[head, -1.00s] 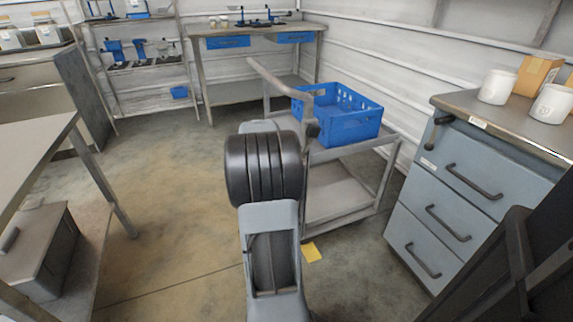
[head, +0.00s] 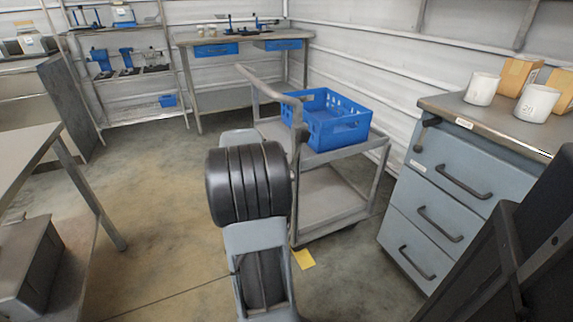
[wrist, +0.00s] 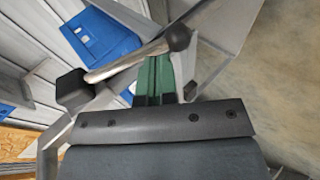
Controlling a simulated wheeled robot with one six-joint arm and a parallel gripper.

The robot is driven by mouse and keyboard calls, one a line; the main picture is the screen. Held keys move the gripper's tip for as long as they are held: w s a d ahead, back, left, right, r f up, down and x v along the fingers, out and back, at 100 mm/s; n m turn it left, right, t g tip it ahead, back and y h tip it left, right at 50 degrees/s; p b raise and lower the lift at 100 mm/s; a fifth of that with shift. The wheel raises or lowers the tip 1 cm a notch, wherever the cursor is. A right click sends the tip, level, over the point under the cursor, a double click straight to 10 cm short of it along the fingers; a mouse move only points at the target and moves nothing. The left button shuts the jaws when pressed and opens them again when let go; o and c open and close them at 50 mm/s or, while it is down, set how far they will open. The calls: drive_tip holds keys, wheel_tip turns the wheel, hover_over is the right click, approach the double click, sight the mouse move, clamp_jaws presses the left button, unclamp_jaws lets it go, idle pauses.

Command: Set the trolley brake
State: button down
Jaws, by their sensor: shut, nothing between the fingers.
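The grey metal trolley (head: 330,197) stands in the middle of the head view, with a raised push handle (head: 268,86). A dark block (head: 303,133) sits on its near post. In the wrist view a light metal lever (wrist: 125,62) runs from a dark square block (wrist: 73,91) to a dark round knob (wrist: 177,38); it appears to be the brake lever. My gripper (wrist: 158,62) has green fingers, shut and empty, with tips close to the lever near the knob. I cannot tell whether they touch it. In the head view my arm hides my gripper and the knob.
A blue crate (head: 335,128) sits on the trolley's top shelf. A yellow patch (head: 303,259) lies on the floor beside the trolley. A drawer cabinet (head: 440,205) with white pots stands at right, a workbench (head: 245,38) behind. Floor at left is clear (head: 150,210).

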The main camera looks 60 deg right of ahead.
drive_tip(key=w+a+r+p, duration=0.1)
drive_tip(key=w+a+r, duration=0.1)
drive_tip(key=a, duration=0.3)
drive_tip(key=w+a+r+p, duration=0.1)
drive_tip(key=w+a+r, duration=0.1)
drive_tip(key=a, duration=0.3)
drive_tip(key=shift+w+p, duration=0.3)
drive_tip(key=shift+p, duration=0.1)
drive_tip(key=s+a+r+n+t+y+p, duration=0.2)
drive_tip(key=a+r+n+t+y+p, duration=0.1)
drive_tip(key=a+r+p, duration=1.2)
drive_tip(key=s+a+r+n+t+y+p, duration=0.2)
drive_tip(key=a+r+y+p, duration=0.4)
drive_tip(key=a+r+p, duration=0.8)
drive_tip(key=a+n+t+p, duration=0.1)
drive_tip(key=a+t+p, duration=0.1)
drive_tip(key=a+p, duration=0.1)
drive_tip(key=shift+s+a+r+y+p, duration=0.3)
drive_tip(key=shift+a+r+p, duration=0.1)
drive_tip(key=shift+a, duration=0.5)
